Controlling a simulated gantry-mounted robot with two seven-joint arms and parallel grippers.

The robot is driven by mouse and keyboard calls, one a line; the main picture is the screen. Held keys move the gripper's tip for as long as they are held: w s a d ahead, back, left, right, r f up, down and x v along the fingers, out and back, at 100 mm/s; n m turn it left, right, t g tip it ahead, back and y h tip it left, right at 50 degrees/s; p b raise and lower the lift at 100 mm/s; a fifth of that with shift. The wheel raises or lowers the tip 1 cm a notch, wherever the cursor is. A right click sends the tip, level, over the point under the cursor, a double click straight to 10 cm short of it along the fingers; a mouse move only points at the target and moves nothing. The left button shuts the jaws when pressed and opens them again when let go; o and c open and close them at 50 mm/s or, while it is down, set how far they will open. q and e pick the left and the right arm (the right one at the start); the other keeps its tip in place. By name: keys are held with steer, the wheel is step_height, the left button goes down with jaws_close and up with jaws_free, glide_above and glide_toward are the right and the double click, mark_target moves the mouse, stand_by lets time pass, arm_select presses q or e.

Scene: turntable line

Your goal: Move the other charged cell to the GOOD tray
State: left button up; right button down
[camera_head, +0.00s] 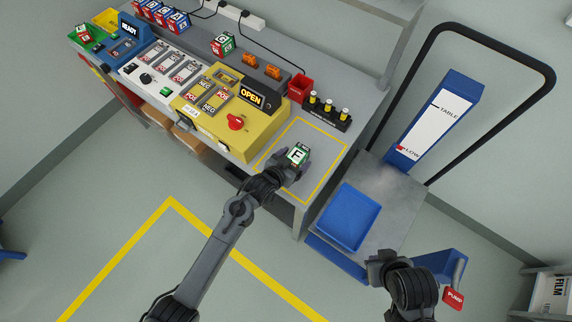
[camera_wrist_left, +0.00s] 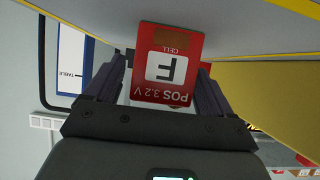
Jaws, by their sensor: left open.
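A cell marked F (camera_head: 298,154), green and white on top, stands inside the yellow outline at the bench's right end. In the left wrist view the cell (camera_wrist_left: 168,65) shows a red face reading POS 3.2 V. My left gripper (camera_head: 291,165) is open, with its fingers on either side of the cell; I cannot tell whether they touch it. A green tray (camera_head: 98,44) at the far left end of the bench holds another cell (camera_head: 84,31); its label is too small to read. My right gripper (camera_head: 385,262) is low at right, its jaws unclear.
A yellow unit (camera_head: 215,120) with an OPEN display and red knob stands left of the outlined area. Behind are a red bin (camera_head: 301,88) and a black rack (camera_head: 327,115). Another cell (camera_head: 222,43) stands farther back. A cart with a blue tray (camera_head: 348,217) is right.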

step_height(320, 180, up, 2)
steer(key=shift+r+p, duration=0.1)
steer(key=shift+p, duration=0.95)
steer(key=c, duration=1.3)
jaws_free()
steer(key=shift+o, duration=1.2)
steer(key=shift+d, duration=0.1)
steer(key=o, duration=0.7)
arm_select(q)
steer(key=s+a+r+n+g+y, duration=0.1)
steer(key=s+a+r+g+y, duration=0.1)
steer(key=s+a, duration=0.5)
steer(key=s+a+r+n+g+y, duration=0.1)
steer(key=s+a, duration=0.5)
steer(key=s, duration=0.7)
steer(key=s+a+r+n+g+y, duration=0.2)
steer(key=s+a+r, duration=0.3)
steer(key=s, duration=0.5)
steer(key=a+g+y, duration=0.1)
steer(key=a, duration=0.1)
steer(key=shift+a+r+g, duration=0.25)
steer(key=shift+a+g, duration=0.05)
steer(key=shift+g, duration=0.1)
arm_select(e)
steer(key=shift+o, duration=0.2)
